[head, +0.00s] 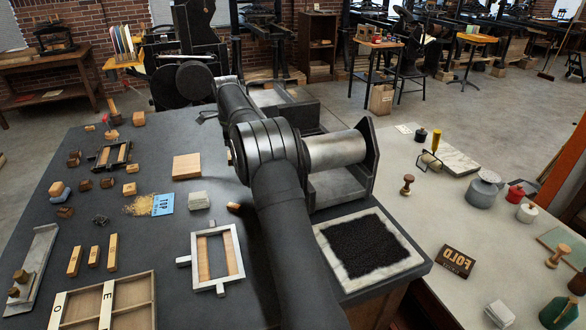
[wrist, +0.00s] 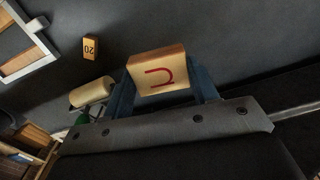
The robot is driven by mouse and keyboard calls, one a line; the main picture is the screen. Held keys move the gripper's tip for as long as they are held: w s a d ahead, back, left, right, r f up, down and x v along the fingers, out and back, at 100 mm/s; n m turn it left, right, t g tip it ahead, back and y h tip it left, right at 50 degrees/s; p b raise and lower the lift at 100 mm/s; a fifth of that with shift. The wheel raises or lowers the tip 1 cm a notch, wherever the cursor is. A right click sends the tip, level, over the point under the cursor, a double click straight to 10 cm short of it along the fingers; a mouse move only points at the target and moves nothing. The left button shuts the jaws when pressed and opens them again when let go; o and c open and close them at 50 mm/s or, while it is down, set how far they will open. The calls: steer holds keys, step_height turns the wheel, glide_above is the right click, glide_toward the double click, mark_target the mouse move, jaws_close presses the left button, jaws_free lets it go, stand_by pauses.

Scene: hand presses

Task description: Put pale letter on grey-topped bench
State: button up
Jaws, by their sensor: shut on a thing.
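The pale letter (wrist: 158,72) is a cream block with a red character on its face. In the wrist view my gripper (wrist: 163,88) is shut on it, with one blue finger at each side. Dark bench top shows behind the block; its height above that cannot be told. In the head view my arm hides the gripper and the letter. The grey-topped bench (head: 440,212), light grey, stands at the right. It is apart from the darker bench (head: 150,190) on the left, over which my arm reaches.
The dark bench holds a grey frame (head: 237,277), a black-filled tray (head: 405,268) and many small blocks.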

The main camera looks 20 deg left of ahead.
steer(key=shift+w+d+r+n, duration=0.2)
steer(key=shift+r+n, duration=0.1)
steer(key=shift+r, duration=0.35)
steer(key=w+d+r+n, duration=0.1)
steer(key=d+r+n, duration=0.55)
steer(key=r, duration=0.25)
steer(key=d+r+n, duration=0.5)
steer(key=r+n, duration=0.3)
steer(key=r, duration=0.1)
steer(key=w+d+f, duration=0.1)
steer(key=d, duration=0.5)
steer(key=w+d+f+m, duration=0.1)
steer(key=w+d+f, duration=0.1)
steer(key=d, duration=0.5)
steer(key=w+d+f+m, duration=0.1)
steer(key=d, duration=0.6)
steer(key=shift+w+d+f, duration=0.2)
steer(key=shift+d, duration=0.05)
steer(key=d+f, duration=0.2)
steer(key=d, duration=0.5)
steer(key=m, duration=2.9)
glide_above(519, 276)
step_height(519, 276, down, 28)
steer(key=shift+r, duration=0.15)
steer(key=shift+f, duration=2.3)
